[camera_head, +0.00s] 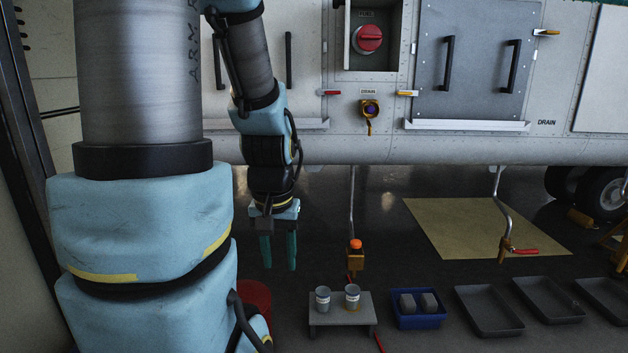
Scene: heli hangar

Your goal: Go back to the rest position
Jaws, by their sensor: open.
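My gripper (279,266) hangs downward at the left of the picture, in front of the helicopter's lower side. Its two green fingers point down and stand apart, with nothing between them. It is above and to the left of a small grey stand (342,317), and touches nothing that I can see. Two small jars, a left one (323,301) and a right one (352,298), stand upright on the stand.
A blue bin (418,322) holds two grey blocks. Several dark trays (488,311) lie to its right. Drain pipes (351,205) hang from the helicopter (370,149), one above an orange-capped item (355,256). A beige mat (470,228) lies behind. A red bucket (257,297) is partly hidden by my arm.

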